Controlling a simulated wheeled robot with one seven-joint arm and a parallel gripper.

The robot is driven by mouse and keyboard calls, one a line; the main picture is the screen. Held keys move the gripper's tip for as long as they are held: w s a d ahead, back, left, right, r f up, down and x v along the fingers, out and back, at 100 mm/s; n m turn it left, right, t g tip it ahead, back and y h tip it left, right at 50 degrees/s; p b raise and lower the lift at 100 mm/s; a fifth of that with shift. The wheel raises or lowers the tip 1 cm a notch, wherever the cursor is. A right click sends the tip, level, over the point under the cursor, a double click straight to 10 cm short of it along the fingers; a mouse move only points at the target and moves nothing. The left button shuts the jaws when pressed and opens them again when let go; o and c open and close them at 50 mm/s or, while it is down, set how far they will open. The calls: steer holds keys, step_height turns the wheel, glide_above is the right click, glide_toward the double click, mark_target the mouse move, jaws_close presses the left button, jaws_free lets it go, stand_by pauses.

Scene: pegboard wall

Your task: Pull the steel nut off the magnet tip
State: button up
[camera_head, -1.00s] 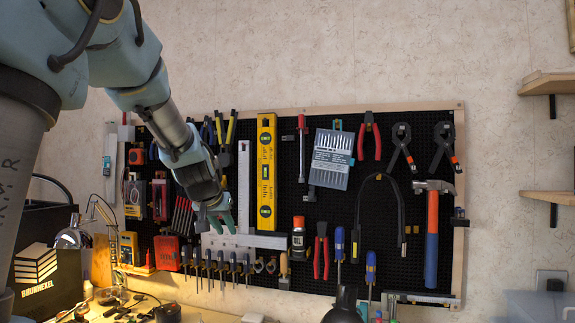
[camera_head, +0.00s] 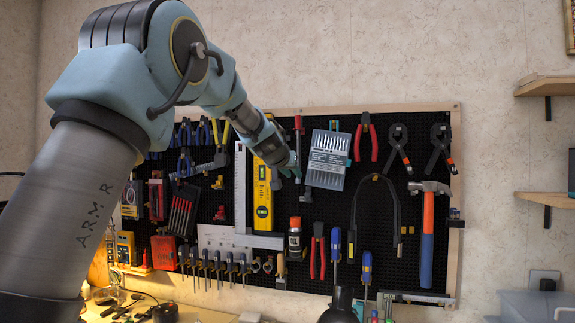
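A slim tool with a red handle (camera_head: 299,122) hangs upright on the pegboard, left of the grey bit card. Its thin shaft runs down to where my gripper (camera_head: 294,172) is, and its lower end is partly hidden there. I cannot make out a steel nut or a magnet tip clearly at this size. My gripper is close in front of the shaft's lower part; whether it touches is unclear. Its fingers are small and seen from behind, so I cannot tell whether they are open or shut.
The yellow level (camera_head: 264,196) hangs just left of my gripper, partly behind my arm. The bit card (camera_head: 327,160) is close on its right. A small dark piece (camera_head: 308,193) sits just below. Pliers and a hammer (camera_head: 428,235) hang farther right.

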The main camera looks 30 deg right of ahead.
mark_target(297, 180)
steer(key=shift+p+x, duration=0.5)
steer(key=shift+x, duration=1.55)
jaws_close()
steer(key=shift+f, duration=0.1)
step_height(297, 180, down, 4)
steer(key=b, duration=0.4)
